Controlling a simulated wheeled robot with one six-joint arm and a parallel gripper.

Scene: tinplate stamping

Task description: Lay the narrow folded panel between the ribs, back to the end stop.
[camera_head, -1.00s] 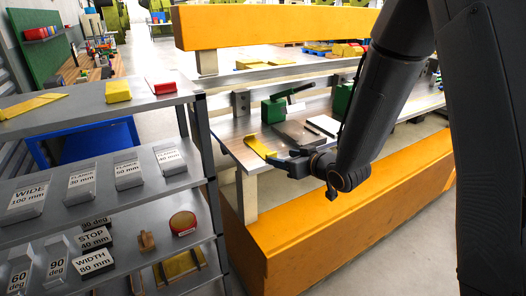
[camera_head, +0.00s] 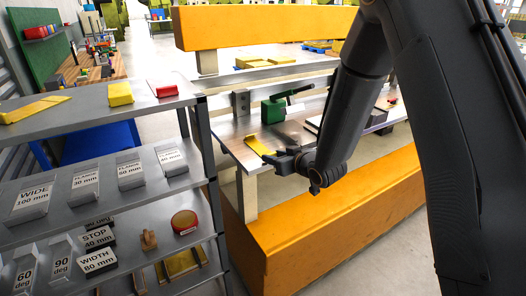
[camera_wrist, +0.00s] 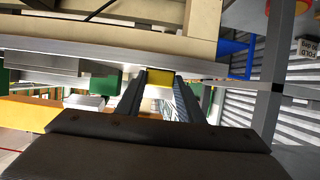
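A narrow yellow panel (camera_head: 258,145) with a turned-up edge lies at the left end of the metal bench top (camera_head: 232,140). My gripper (camera_head: 274,158) is low over that bench at the panel's near end. In the wrist view a yellow piece (camera_wrist: 158,78) fills the space between my two fingertips (camera_wrist: 159,84), which stand apart. I cannot tell whether they press on it. A dark flat plate (camera_head: 290,132) lies right of the panel, partly hidden by my arm. I cannot make out ribs or an end stop.
A green block with a dark handle (camera_head: 272,109) stands behind the panel. An orange beam (camera_head: 262,27) runs above the bench and an orange front (camera_head: 300,240) below it. The grey shelf rack (camera_head: 150,112) at left holds labelled blocks and yellow pieces.

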